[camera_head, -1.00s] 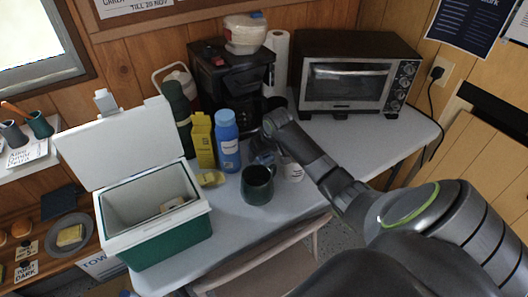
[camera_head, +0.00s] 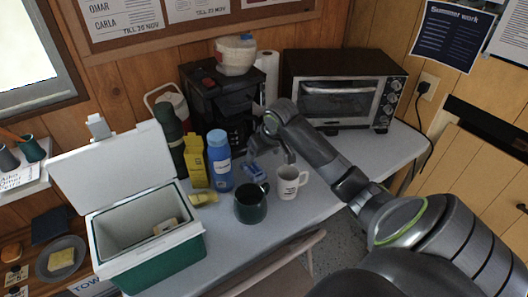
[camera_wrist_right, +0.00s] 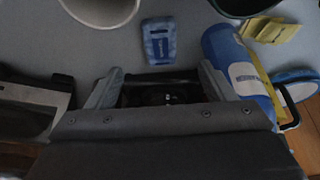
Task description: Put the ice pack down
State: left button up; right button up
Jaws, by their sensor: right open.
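The blue ice pack (camera_head: 253,171) lies flat on the table between the blue bottle and the white mug. It also shows whole in the right wrist view (camera_wrist_right: 159,40), just beyond the fingertips with a strip of table between. My right gripper (camera_head: 271,149) is open above the table behind the ice pack, with its two fingers (camera_wrist_right: 160,82) spread and nothing between them. My left gripper is in neither view.
A dark green mug (camera_head: 251,204) and a white mug (camera_head: 289,184) stand in front. The blue bottle (camera_head: 219,162), a yellow carton (camera_head: 194,162) and an open green-and-white cooler (camera_head: 154,262) are to the left. The coffee maker (camera_head: 217,105) and toaster oven (camera_head: 340,88) stand behind.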

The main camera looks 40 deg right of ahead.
jog(key=g+b, duration=0.1)
jog(key=b, duration=0.3)
send_near(253, 169)
jog(key=x, duration=0.3)
jog(key=shift+f+b, duration=0.1)
jog(key=shift+b, duration=0.25)
jog(key=shift+x, duration=3)
jog(key=shift+w+d, duration=0.1)
jog(key=shift+d, duration=0.05)
jog(key=c, duration=1.2)
notch_tip(253, 169, up, 17)
jog(key=p, duration=0.6)
jog(key=shift+c, duration=0.2)
jog(key=s+d+f+b, duration=0.1)
jog(key=d+f+b, duration=0.1)
jog(key=f+b, duration=0.1)
jog(key=s+d+f+b, duration=0.1)
jog(key=f+b, duration=0.2)
jog(key=f, duration=0.2)
jog(key=s+d+f+b, duration=0.1)
jog(key=d+f+b, duration=0.1)
jog(key=f, duration=0.2)
jog(key=shift+s+d+b, duration=0.3)
jog(key=shift+b, duration=0.1)
jog(key=shift+f, duration=2.35)
